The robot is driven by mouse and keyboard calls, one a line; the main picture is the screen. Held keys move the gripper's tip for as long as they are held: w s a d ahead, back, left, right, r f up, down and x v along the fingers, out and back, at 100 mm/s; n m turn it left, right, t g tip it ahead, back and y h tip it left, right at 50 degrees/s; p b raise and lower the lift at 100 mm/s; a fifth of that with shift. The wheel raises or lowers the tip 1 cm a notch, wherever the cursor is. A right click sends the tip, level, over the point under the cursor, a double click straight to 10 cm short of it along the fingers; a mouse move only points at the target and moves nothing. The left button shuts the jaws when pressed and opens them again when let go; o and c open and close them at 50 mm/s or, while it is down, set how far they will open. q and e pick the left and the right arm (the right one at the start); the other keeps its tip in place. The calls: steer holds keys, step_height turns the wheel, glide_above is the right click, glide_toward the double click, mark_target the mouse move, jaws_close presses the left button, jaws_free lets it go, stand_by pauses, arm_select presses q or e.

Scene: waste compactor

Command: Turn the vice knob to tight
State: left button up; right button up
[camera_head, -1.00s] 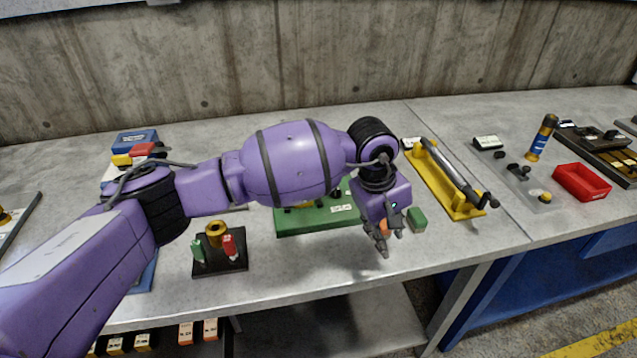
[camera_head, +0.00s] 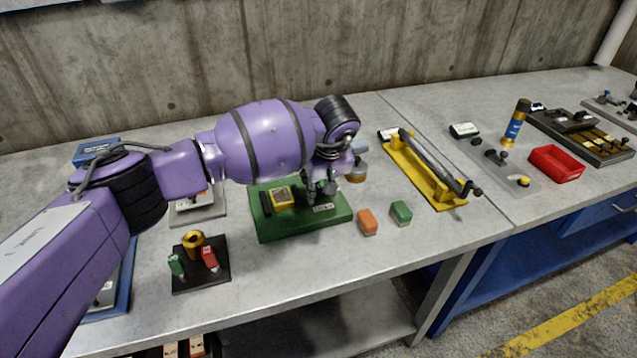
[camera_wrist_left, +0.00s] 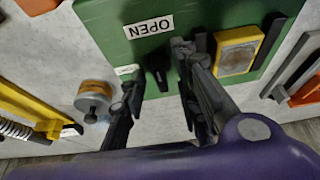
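A green board (camera_head: 270,229) lies on the bench, with a yellow-framed panel (camera_head: 283,197) on it. In the left wrist view the board (camera_wrist_left: 108,22) carries a black knob (camera_wrist_left: 158,66) and a white label reading OPEN (camera_wrist_left: 149,26). A second, smaller label (camera_wrist_left: 127,70) is beside the knob, too small to read. My left gripper (camera_head: 320,192) is over the board's right part. In the wrist view its fingers (camera_wrist_left: 158,62) are open, one on each side of the knob; contact cannot be told. The arm partly hides the board in the head view. My right gripper is not in view.
Orange (camera_head: 368,222) and green (camera_head: 401,213) blocks sit right of the board. A round orange-banded part (camera_wrist_left: 95,97) is close to one finger. A yellow stand (camera_head: 430,180) is farther right. A black base with valves (camera_head: 202,275) is at front left.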

arm_select(q)
steer(key=shift+c, duration=0.6)
jaws_close()
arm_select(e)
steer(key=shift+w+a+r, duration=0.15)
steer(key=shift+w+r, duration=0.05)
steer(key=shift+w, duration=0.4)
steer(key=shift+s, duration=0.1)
